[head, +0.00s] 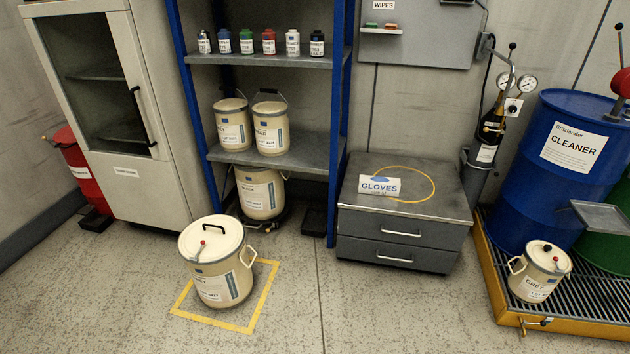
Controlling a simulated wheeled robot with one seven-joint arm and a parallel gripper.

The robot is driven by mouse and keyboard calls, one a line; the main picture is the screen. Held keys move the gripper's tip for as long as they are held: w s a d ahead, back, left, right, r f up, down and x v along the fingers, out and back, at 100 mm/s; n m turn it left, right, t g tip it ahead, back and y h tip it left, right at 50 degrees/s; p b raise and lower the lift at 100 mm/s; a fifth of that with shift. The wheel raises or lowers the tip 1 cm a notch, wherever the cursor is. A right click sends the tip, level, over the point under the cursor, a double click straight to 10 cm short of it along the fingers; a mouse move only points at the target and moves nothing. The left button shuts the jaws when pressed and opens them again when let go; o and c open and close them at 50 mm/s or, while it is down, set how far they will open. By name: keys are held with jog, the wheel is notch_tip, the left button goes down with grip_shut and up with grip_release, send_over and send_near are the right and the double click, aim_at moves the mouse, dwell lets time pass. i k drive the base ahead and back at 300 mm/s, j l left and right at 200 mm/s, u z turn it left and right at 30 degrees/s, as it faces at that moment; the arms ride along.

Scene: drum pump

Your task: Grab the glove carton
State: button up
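The glove carton (379,187) is a small white box labelled GLOVES, with a blue oval patch on it. It sits on top of the grey drawer cabinet (450,206), left of the middle of the top. It overlaps the left part of a yellow ring marked on that top. Nothing covers the carton from this view. My gripper is not in view.
A blue-framed shelf (275,150) with pails and small bottles stands left of the cabinet. A lidded pail (216,262) stands in a yellow floor square. A blue CLEANER drum (562,150) and small pail (538,272) are at right. Floor before the cabinet is clear.

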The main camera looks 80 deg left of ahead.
aim_at(381, 186)
jog(key=u, duration=1.95)
jog(key=i+u, duration=0.1)
jog(key=i+l, duration=0.35)
jog(key=i, duration=0.25)
jog(key=i+l+u, duration=0.1)
jog(key=i+l, duration=0.3)
jog(key=i, duration=0.2)
jog(key=i+l, duration=0.4)
jog(key=i, duration=0.2)
jog(key=i+l+u, duration=0.1)
jog(key=i+l, duration=0.3)
jog(key=i, duration=0.2)
